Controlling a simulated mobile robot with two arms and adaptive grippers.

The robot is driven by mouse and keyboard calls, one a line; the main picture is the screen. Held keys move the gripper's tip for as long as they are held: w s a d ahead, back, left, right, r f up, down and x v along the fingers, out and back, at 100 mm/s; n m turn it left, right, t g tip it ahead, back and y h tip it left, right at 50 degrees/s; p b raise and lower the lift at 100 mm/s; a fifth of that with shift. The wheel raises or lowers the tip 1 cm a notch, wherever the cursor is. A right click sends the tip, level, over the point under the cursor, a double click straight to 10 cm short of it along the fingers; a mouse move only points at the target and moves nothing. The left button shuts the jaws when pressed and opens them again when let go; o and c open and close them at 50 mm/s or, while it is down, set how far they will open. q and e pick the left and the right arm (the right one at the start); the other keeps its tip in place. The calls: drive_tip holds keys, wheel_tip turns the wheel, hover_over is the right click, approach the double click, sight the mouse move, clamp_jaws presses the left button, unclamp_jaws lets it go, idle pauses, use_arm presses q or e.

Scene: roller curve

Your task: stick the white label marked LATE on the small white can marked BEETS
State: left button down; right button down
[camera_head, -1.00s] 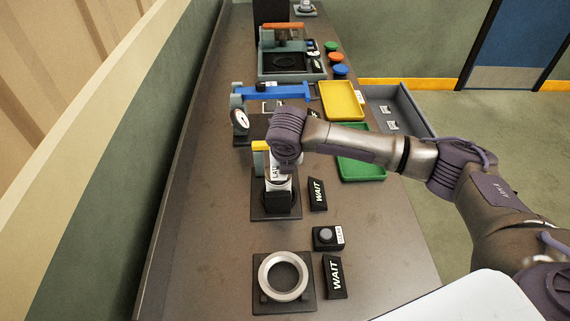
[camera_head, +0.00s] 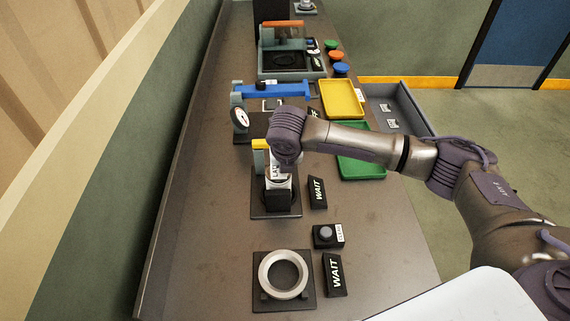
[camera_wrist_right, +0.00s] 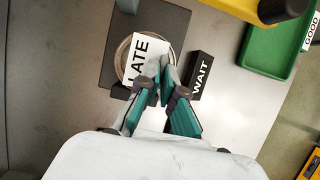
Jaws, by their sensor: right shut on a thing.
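The white label (camera_wrist_right: 148,58) marked LATE is at the tips of my right gripper (camera_wrist_right: 163,78), which is shut on it. In the head view the label (camera_head: 274,170) hangs below my right wrist, above a dark square pad. A round, pale rim (camera_wrist_right: 120,58) shows beneath the label in the wrist view, partly covered by it. It may be the small can, but no BEETS lettering is readable. I cannot tell whether label and rim touch. My left gripper is not in view.
A black WAIT sign (camera_head: 318,192) stands right of the pad (camera_head: 258,208). Nearer are a button box (camera_head: 328,237), a pale ring (camera_head: 263,276) on a pad and another WAIT sign (camera_head: 334,275). Beyond are green (camera_head: 376,172) and yellow (camera_head: 343,101) trays and a blue clamp (camera_head: 290,91).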

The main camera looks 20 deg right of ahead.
idle(0.3)
drive_tip(key=c, duration=0.7)
unclamp_jaws()
drive_tip(key=shift+r, duration=0.1)
drive_tip(key=shift+r+p, duration=2.3)
drive_tip(key=shift+p, duration=0.55)
drive_tip(key=shift+r, duration=2.1)
